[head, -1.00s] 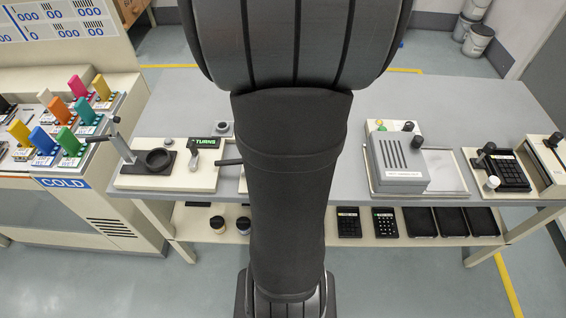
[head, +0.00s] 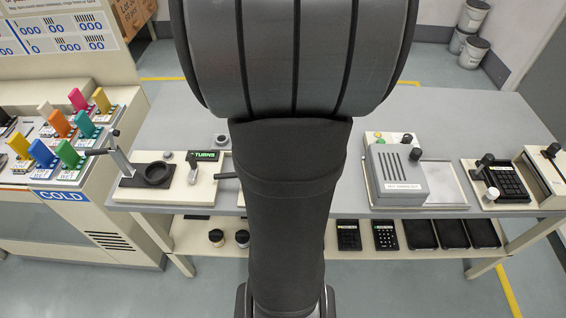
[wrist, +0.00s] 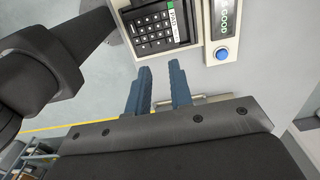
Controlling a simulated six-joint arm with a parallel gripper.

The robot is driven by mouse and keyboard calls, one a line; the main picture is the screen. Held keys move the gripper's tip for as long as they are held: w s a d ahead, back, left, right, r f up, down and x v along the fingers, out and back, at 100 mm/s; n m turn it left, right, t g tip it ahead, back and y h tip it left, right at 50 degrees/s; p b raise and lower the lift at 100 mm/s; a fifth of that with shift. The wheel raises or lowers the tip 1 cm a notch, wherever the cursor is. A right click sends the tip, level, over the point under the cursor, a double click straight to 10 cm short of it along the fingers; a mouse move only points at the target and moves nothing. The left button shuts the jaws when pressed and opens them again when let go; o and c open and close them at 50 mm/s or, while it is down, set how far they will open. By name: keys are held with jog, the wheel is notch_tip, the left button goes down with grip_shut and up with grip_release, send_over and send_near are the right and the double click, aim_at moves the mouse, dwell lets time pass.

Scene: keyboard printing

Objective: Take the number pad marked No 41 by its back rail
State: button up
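Two black number pads lie on the lower shelf in the head view, a left one (head: 348,236) and a right one (head: 385,236). Their markings are too small to read, so I cannot tell which is No 41. Another black keypad (head: 508,183) sits on a cream base at the right of the bench. My gripper (wrist: 160,68) shows in the wrist view, with two blue fingers apart and nothing between them. Beyond the fingertips is a black keypad (wrist: 152,24) with a green and white label, in a cream housing. No back rail is clearly visible.
A blue button (wrist: 222,54) and green display (wrist: 226,16) sit right of that keypad. Several black trays (head: 420,234) share the shelf. A grey vented box (head: 398,172) stands on the bench (head: 440,112). My arm hides the bench's middle.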

jog(key=shift+w, duration=0.1)
jog(key=w, duration=0.6)
notch_tip(320, 180, down, 11)
jog(key=shift+f, duration=0.1)
jog(key=shift+w+a+f, duration=0.1)
jog(key=shift+w+f, duration=0.05)
jog(key=shift+f, duration=3)
jog(key=shift+c, duration=0.2)
grip_shut()
